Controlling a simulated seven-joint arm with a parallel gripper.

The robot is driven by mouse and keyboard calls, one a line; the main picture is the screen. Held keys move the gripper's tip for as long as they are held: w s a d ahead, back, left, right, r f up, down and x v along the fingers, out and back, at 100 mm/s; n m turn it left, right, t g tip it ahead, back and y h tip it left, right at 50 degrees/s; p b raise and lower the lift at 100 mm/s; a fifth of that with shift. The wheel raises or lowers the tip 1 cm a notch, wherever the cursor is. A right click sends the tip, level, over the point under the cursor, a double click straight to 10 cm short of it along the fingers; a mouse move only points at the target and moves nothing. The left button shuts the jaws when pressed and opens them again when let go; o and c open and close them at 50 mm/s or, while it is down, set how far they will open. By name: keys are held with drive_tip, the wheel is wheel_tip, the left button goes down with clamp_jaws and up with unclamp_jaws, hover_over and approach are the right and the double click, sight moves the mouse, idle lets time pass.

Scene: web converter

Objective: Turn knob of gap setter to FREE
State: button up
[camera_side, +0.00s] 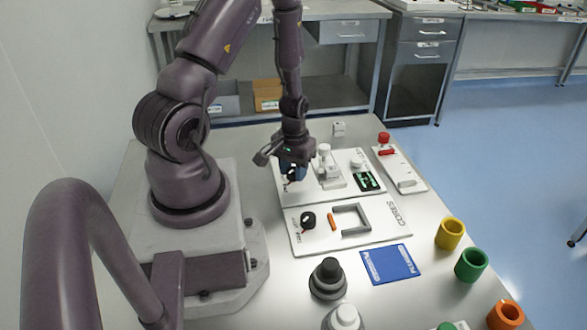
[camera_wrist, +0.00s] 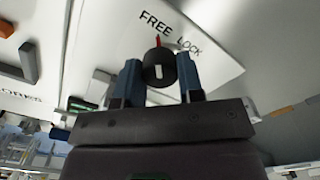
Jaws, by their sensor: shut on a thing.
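The gap setter's black knob (camera_wrist: 158,72) shows in the wrist view between the two blue fingers of my gripper (camera_wrist: 158,62), which is shut on it. The knob has a white mark on its near face. A thin red pointer (camera_wrist: 157,41) stands out beyond it, between the printed words FREE (camera_wrist: 155,21) and LOCK (camera_wrist: 188,46); its exact setting is hard to tell. In the side view my gripper (camera_side: 293,171) is low over the left part of the white panel (camera_side: 300,197), and it mostly hides the knob.
On the same panel stand a white post fixture (camera_side: 326,168) and a dark green display (camera_side: 367,180). A CORES board (camera_side: 375,237) lies in front. A panel with a red button (camera_side: 384,138) is to the right.

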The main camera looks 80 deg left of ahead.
sight(293, 170)
drive_tip(key=o, duration=0.9)
drive_tip(key=shift+r, duration=0.1)
wheel_tip(293, 170, up, 13)
drive_tip(key=shift+f, duration=0.1)
idle(0.5)
